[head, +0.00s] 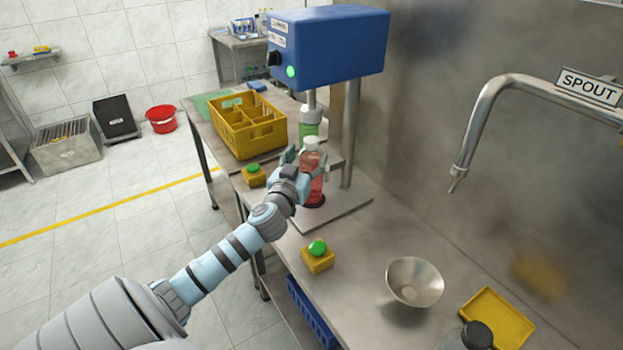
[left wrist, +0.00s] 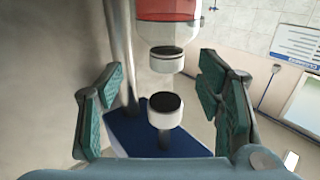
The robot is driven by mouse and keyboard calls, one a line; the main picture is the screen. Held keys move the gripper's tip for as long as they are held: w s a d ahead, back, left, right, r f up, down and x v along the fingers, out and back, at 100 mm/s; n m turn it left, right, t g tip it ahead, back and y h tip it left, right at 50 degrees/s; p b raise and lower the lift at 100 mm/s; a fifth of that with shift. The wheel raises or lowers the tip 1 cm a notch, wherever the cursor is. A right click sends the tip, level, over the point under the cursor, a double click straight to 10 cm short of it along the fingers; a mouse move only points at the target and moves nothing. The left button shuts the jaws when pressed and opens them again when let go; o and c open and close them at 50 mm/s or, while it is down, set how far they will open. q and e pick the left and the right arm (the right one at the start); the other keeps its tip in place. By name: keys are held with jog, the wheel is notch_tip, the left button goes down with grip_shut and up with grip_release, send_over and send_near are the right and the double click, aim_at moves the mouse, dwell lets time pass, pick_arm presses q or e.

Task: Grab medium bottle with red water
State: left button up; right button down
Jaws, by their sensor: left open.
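The bottle with red water (head: 314,186) stands upright on the base plate under the blue machine, with a pale cap or neck on top. My left gripper (head: 301,166) is open at its near left side, overlapping its upper part. In the left wrist view the picture is upside down: the red bottle (left wrist: 165,10) hangs from the top edge, its neck downward. The open green-padded fingers of the left gripper (left wrist: 155,95) spread to both sides, with no visible contact. The bottle's lower part is cut off there. My right gripper is not in view.
The blue machine (head: 328,45) overhangs the bottle, with a post at right. A yellow crate (head: 265,152), green-button boxes (head: 317,256), a metal funnel (head: 414,282), a yellow tray (head: 500,312) and a spout (head: 478,125) are around the bench.

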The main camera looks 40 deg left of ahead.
aim_at(309, 147)
pick_arm(q)
jog(key=x, duration=0.6)
jog(key=shift+s+a+r+p, duration=0.1)
jog(key=shift+a+r+p, duration=0.25)
jog(key=shift+a+p, duration=0.05)
jog(key=shift+f, duration=0.15)
grip_shut()
